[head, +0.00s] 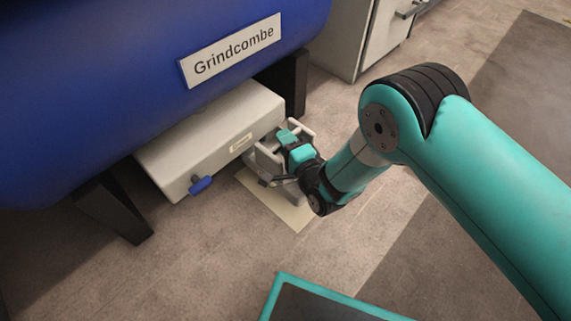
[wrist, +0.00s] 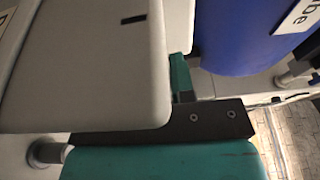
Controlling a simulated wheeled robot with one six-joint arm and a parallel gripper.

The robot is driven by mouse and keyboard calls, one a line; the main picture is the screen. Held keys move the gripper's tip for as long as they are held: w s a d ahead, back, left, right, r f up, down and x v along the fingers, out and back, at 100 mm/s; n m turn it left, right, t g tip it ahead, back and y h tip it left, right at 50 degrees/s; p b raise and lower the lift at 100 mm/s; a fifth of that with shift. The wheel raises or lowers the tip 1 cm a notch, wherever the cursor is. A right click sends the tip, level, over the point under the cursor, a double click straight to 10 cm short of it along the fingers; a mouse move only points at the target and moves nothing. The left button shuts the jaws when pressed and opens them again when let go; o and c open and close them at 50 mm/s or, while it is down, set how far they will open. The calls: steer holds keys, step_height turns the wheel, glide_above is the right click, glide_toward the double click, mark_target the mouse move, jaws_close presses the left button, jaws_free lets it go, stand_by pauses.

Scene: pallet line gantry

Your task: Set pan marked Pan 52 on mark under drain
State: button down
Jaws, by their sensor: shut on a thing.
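My gripper (head: 287,150) is shut on a small light grey open-framed thing, which I take to be the pan (head: 266,158); no Pan 52 marking can be read on it. The gripper and arm cover much of it. It is close beside the right end of a pale box under the blue tank. A flat beige mark (head: 292,214) lies on the floor below it, partly hidden. I cannot tell whether the pan touches the mark. In the wrist view my gripper's dark bar (wrist: 165,122) shows, with a pale surface close in front.
The blue tank (head: 120,60), labelled Grindcombe, stands on dark legs (head: 118,208). The pale box (head: 215,130) beneath it has an unreadable label and a blue tap (head: 201,185). A grey cabinet (head: 385,30) stands behind. The floor in front is open.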

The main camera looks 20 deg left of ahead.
steer(key=shift+f+b, duration=1.7)
steer(key=shift+f, duration=1.25)
steer(key=c, duration=1)
jaws_free()
steer(key=shift+o, duration=0.2)
